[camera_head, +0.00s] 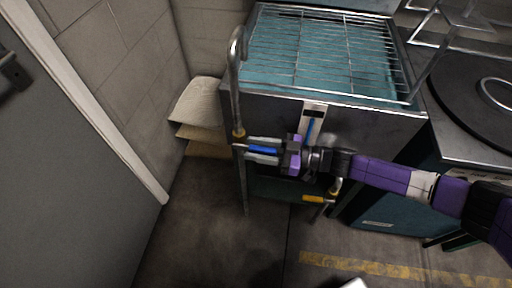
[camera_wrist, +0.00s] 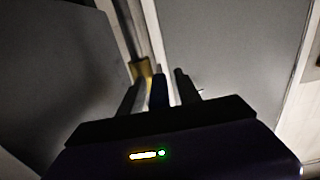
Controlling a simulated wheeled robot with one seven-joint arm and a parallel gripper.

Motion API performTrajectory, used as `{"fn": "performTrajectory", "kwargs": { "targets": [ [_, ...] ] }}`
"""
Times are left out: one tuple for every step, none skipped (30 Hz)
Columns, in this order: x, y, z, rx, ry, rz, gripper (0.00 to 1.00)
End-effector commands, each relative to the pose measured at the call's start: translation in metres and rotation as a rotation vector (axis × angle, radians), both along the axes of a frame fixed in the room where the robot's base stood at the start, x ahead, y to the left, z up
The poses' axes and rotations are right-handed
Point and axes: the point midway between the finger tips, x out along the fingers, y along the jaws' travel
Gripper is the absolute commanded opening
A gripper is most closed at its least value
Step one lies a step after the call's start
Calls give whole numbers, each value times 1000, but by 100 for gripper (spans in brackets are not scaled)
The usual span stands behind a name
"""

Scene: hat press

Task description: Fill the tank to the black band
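The tank (camera_head: 274,106) is a grey metal box with a wire rack over a teal interior. On its front is a pale sight gauge (camera_head: 313,109) with a blue column and a dark band near its top; the column top appears just below the band, and its lower end is hidden by my wrist. A bent filler pipe (camera_head: 238,70) rises at the tank's left, with a brass fitting and a blue lever (camera_head: 262,149). My gripper (camera_head: 262,150) points left with its fingers on either side of the lever. In the wrist view, gaps show between the fingers and the lever (camera_wrist: 158,90).
A yellow-handled valve (camera_head: 314,198) sits low under the tank's front. Stacked sacks or boards (camera_head: 200,103) lie by the wall at left. A grey door (camera_head: 60,170) stands at far left. A black round plate (camera_head: 480,95) is at right. The floor in front is mostly clear.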

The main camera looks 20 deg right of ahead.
Motion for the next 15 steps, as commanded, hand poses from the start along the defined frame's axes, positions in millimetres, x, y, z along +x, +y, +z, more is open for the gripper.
{"fn": "performTrajectory", "kwargs": {
  "targets": [
    [0,0,0,0,0,0,40],
    [0,0,0,0,0,0,40],
    [0,0,0,0,0,0,40],
    [0,0,0,0,0,0,40],
    [0,0,0,0,0,0,40],
    [0,0,0,0,0,0,32],
    [0,0,0,0,0,0,26],
    [0,0,0,0,0,0,20],
    [0,0,0,0,0,0,12],
    [0,0,0,0,0,0,7],
    [0,0,0,0,0,0,1],
    [0,0,0,0,0,0,0],
    [0,0,0,0,0,0,0],
    [0,0,0,0,0,0,0],
    [0,0,0,0,0,0,0]
  ]
}}
